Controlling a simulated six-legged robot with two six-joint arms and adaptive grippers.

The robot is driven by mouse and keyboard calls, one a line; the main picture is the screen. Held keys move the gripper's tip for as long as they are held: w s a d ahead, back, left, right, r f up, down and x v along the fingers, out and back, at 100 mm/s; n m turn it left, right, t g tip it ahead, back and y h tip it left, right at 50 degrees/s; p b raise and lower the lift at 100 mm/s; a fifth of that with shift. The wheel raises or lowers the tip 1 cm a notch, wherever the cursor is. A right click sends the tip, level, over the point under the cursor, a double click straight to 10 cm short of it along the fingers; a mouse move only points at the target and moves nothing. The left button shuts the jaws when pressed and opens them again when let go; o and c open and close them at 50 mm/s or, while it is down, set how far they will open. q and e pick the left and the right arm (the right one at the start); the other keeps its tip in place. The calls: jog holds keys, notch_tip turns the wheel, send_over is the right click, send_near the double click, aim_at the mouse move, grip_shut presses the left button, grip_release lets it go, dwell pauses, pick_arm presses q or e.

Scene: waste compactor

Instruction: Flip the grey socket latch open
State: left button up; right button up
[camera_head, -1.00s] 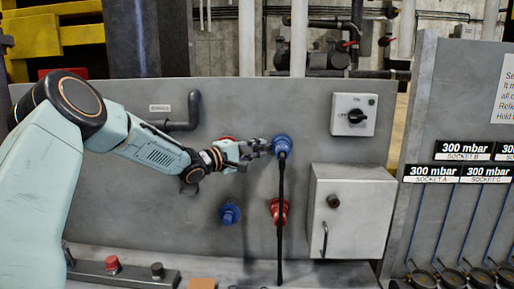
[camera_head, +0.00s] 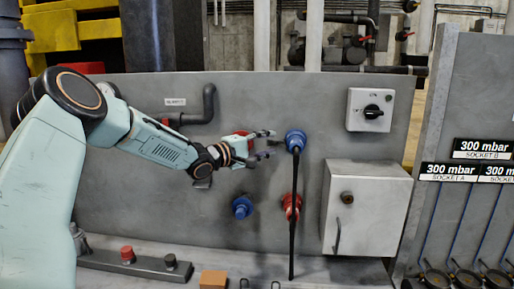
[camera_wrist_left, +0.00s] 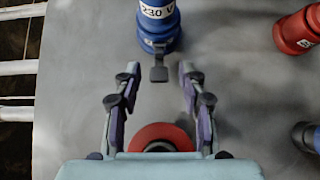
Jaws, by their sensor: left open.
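A blue socket with a plug and hanging black cable (camera_head: 296,141) is on the grey panel. In the left wrist view the blue connector (camera_wrist_left: 158,22) is labelled 230 V. The small dark grey latch (camera_wrist_left: 159,72) sticks out from its lower end. My left gripper (camera_head: 268,144) is open and empty, just left of the blue socket. In the left wrist view its fingers (camera_wrist_left: 160,78) are spread, with the latch between the tips and no finger visibly touching it. My right gripper is not in view.
A red socket (camera_head: 243,133) is partly hidden behind my left gripper. A lower blue socket (camera_head: 241,207) and red socket (camera_head: 290,206) are below. A grey box (camera_head: 366,210) and rotary switch (camera_head: 373,110) are on the right.

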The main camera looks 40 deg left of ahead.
pick_arm(q)
jog(key=shift+v, duration=2.85)
jog(key=shift+s, duration=0.15)
jog(key=shift+f, duration=0.1)
